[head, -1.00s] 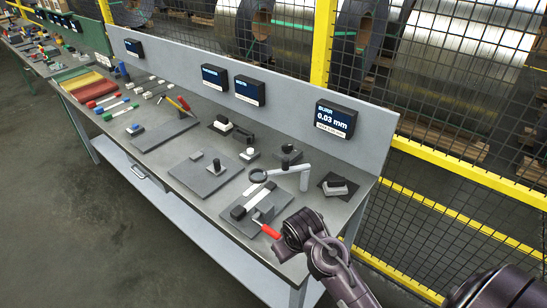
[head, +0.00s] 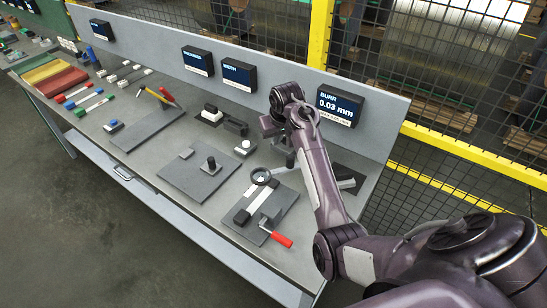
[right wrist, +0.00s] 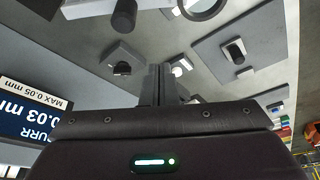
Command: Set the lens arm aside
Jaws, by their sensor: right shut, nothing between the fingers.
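The lens arm's dark ring (head: 261,176) is over the back end of the burr fixture plate (head: 246,240). A short part of its pale bar shows to the right of the ring; my right arm hides the rest. The ring also shows, cut off, at the top of the right wrist view (right wrist: 202,6). The fixture has a pale strip and a red-handled lever (head: 281,240). My right gripper (head: 267,126) is shut and empty, above the back of the bench beyond the ring and apart from it. My left gripper is out of view.
The burr display (head: 339,106) stands close to the right of my right gripper. The bench's back panel (head: 275,72) runs behind it. A small white-topped block (head: 243,147) and a plate with a dark post (head: 211,163) lie to the left.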

